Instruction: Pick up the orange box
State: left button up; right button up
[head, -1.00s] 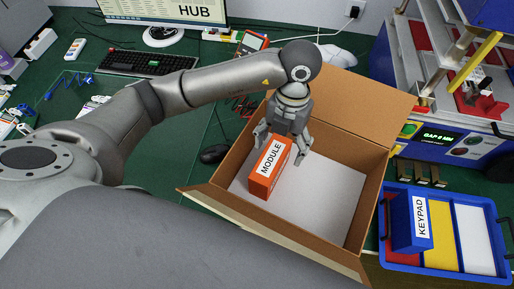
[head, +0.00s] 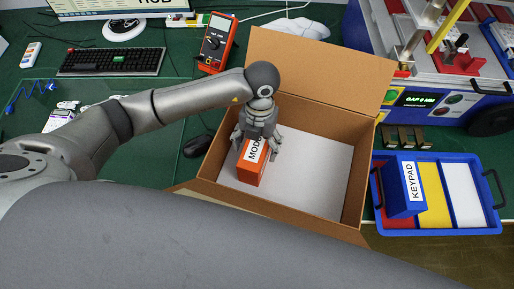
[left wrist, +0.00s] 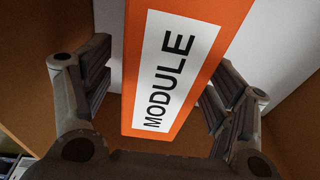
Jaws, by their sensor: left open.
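The orange box (head: 251,171), with a white label reading MODULE, sits inside the open cardboard box (head: 311,208) on its pale floor. My left gripper (head: 254,148) is above it with its fingers spread on either side of it, partly hiding its top and label. In the left wrist view the orange box (left wrist: 178,72) stands between the open fingers of my left gripper (left wrist: 158,105), with gaps visible on both sides. My right gripper is not in view.
A blue tray (head: 434,232) with red, yellow and white compartments is at the right, with a blue KEYPAD box (head: 405,188) in it. The carton's raised flap (head: 317,75) stands behind. A mouse (head: 197,146), keyboard (head: 112,62) and multimeter (head: 217,43) lie on the green table.

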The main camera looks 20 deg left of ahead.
pick_arm(q)
jog(key=shift+s+d+f, duration=0.1)
jog(key=shift+s+f, duration=0.1)
jog(key=shift+f, duration=1.25)
jog(key=shift+c, duration=0.4)
jog(key=c, duration=1.2)
